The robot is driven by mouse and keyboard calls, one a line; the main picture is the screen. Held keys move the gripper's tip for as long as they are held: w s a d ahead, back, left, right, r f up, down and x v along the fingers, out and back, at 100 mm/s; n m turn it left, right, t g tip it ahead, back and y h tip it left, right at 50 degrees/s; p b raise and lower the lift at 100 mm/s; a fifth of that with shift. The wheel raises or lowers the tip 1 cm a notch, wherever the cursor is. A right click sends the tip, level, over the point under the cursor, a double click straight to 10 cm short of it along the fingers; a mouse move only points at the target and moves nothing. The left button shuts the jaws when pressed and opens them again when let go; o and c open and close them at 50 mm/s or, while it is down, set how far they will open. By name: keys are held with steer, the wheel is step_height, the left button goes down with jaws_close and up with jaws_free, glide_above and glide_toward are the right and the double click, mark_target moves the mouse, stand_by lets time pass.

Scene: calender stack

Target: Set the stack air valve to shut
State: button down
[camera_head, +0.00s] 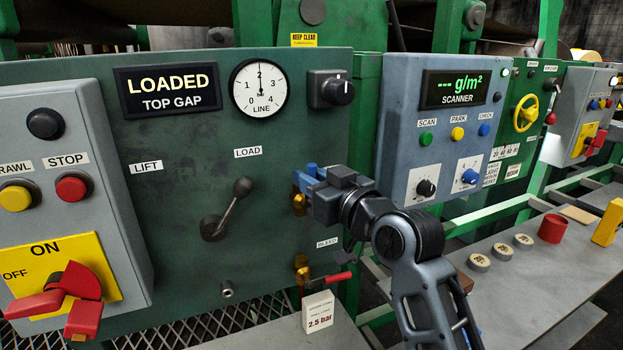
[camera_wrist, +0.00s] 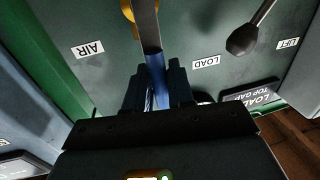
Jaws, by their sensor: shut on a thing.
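The stack air valve shows as a brass body (camera_head: 299,204) at the right edge of the green panel, partly hidden by my gripper. Its blue lever (camera_wrist: 156,72) runs from the brass part (camera_wrist: 127,9) into my jaws in the wrist view. The AIR label (camera_wrist: 88,48) is beside it there. My gripper (camera_wrist: 158,88) is shut on the blue lever. In the head view my gripper (camera_head: 316,184) is at the lever, above the brass body, and covers much of it. The lever's exact angle is hard to tell.
Below is a brass bleed valve (camera_head: 302,268) with a red handle (camera_head: 328,279) and a 2.5 bar card (camera_head: 318,312). Left stands the load lever (camera_head: 229,209). The line gauge (camera_head: 259,89) is above. The blue-grey scanner box (camera_head: 445,110) is close on the right.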

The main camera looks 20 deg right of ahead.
steer(key=shift+d, duration=0.15)
stand_by(0.4)
steer(key=d+f+m+t+h+p, duration=0.1)
steer(key=d+f+m, duration=0.2)
steer(key=m, duration=0.7)
steer(key=d+f+m+t+h+p, duration=0.1)
steer(key=d+f+m+h, duration=0.1)
steer(key=m, duration=0.8)
steer(key=shift+d+f+t, duration=0.3)
steer(key=shift+d+f, duration=0.5)
steer(key=shift+f, duration=0.15)
steer(key=c, duration=1.1)
jaws_free()
steer(key=s+f+b, duration=0.1)
steer(key=s, duration=0.6)
steer(key=shift+s+f, duration=0.25)
steer(key=shift+s, duration=0.1)
